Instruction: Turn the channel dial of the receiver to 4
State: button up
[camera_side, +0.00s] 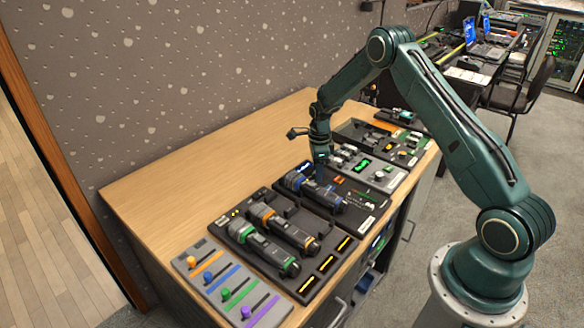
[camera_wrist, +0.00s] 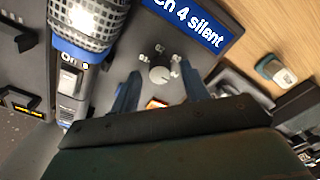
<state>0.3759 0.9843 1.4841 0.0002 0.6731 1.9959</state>
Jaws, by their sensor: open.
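My gripper (camera_wrist: 159,71) is open, with one blue finger to the left of the dial and one to the right; contact cannot be told. A blue display (camera_wrist: 190,22) above the dial reads "4 silent" after a cut-off "Ch". In the side view my gripper (camera_side: 319,172) points down over the panel with the blue-banded microphone (camera_side: 306,187); the dial is hidden there.
A silver-mesh microphone (camera_wrist: 88,20) with a blue band lies left of the dial. In the side view, a panel with green and orange microphones (camera_side: 284,225) and a coloured fader board (camera_side: 228,287) lie nearer. Bare wood (camera_side: 190,195) is free on the wall side.

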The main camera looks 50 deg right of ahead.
notch_tip(320, 180, up, 14)
dwell(0.7)
jog(key=shift+f, duration=0.1)
jog(key=s+a+r+n+t, duration=0.1)
jog(key=s+a+r+n, duration=0.55)
jog(key=r, duration=0.25)
jog(key=s+a+r+n+t, duration=0.2)
jog(key=s+a+r+n, duration=0.45)
jog(key=r, duration=0.25)
jog(key=s+a+n+t, duration=0.1)
jog(key=s+a+n, duration=0.2)
jog(key=s+n, duration=0.4)
jog(key=s+a+r+n+t, duration=0.1)
jog(key=s+a+n, duration=0.2)
jog(key=s+n, duration=0.4)
jog(key=s, duration=0.5)
jog(key=shift+s+a+r+t, duration=0.2)
jog(key=shift+a+t, duration=0.1)
jog(key=shift+a, duration=0.1)
